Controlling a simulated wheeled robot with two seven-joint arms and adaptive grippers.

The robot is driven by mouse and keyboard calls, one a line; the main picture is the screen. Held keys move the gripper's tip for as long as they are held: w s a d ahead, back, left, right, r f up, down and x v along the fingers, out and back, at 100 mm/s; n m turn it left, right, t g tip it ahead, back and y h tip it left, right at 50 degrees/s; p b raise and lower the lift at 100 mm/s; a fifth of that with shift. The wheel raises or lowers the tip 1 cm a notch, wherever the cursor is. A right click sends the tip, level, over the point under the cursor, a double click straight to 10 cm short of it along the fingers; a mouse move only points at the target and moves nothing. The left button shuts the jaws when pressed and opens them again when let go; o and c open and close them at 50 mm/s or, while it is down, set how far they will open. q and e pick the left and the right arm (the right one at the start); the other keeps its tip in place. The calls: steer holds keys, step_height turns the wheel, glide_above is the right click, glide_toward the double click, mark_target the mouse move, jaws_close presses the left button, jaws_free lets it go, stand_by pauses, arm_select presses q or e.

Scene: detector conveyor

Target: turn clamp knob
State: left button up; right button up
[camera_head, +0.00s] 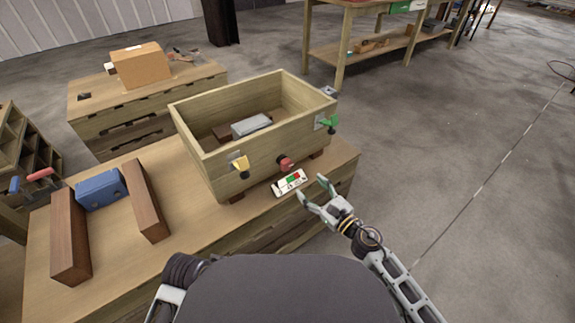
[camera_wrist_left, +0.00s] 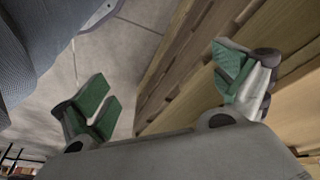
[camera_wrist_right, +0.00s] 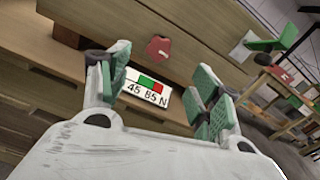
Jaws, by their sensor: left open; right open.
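A wooden box (camera_head: 215,165) stands on the workbench. A red knob (camera_head: 286,163) is on its front wall, above a white label (camera_head: 289,183) with a green and a red patch. The right wrist view also shows the red knob (camera_wrist_right: 159,48) and the label (camera_wrist_right: 147,88), which reads "45 85 N". My right gripper (camera_head: 311,189) is open and empty, just in front of the label, apart from the knob. Its fingers stand either side of the label in the right wrist view. My left gripper (camera_wrist_left: 165,85) is open and empty, low beside wooden boards.
A yellow part (camera_head: 240,163) and a green lever (camera_head: 328,123) are on the box. A grey block (camera_head: 251,125) lies inside. At left, a blue block (camera_head: 100,190) sits between two brown bars (camera_head: 70,235) (camera_head: 147,200).

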glide_toward(288, 166)
steer(key=shift+x, duration=1.3)
steer(key=shift+p+x, duration=0.4)
steer(key=shift+x, duration=2.6)
steer(key=shift+w+a, duration=0.3)
steer(key=shift+w, duration=0.2)
arm_select(q)
steer(key=shift+w+a+f, duration=0.1)
steer(key=shift+f, duration=0.4)
arm_select(e)
steer(key=shift+w+a, duration=0.2)
steer(key=shift+w, duration=0.1)
arm_select(q)
steer(key=shift+f, duration=0.1)
arm_select(e)
steer(key=c, duration=1)
steer(key=shift+c, duration=0.2)
arm_select(q)
steer(key=shift+f, duration=0.1)
arm_select(e)
steer(key=shift+m, duration=0.5)
